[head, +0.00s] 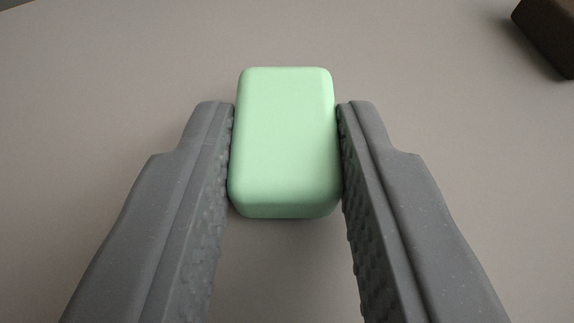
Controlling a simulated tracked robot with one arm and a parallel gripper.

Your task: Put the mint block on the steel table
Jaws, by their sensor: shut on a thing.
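The mint block (285,140) is a pale green, rounded box in the middle of the head view. My gripper (286,112) is shut on it, with one grey ribbed finger against its left side and the other against its right side. The block's underside is hidden, and I cannot tell whether it touches the surface below. The surface (110,100) under it is plain grey-beige; I cannot tell whether it is the steel table.
A dark brown block (550,38) lies at the top right, cut off by the picture edge. The surface around the mint block is otherwise clear. A dark corner shows at the far top left.

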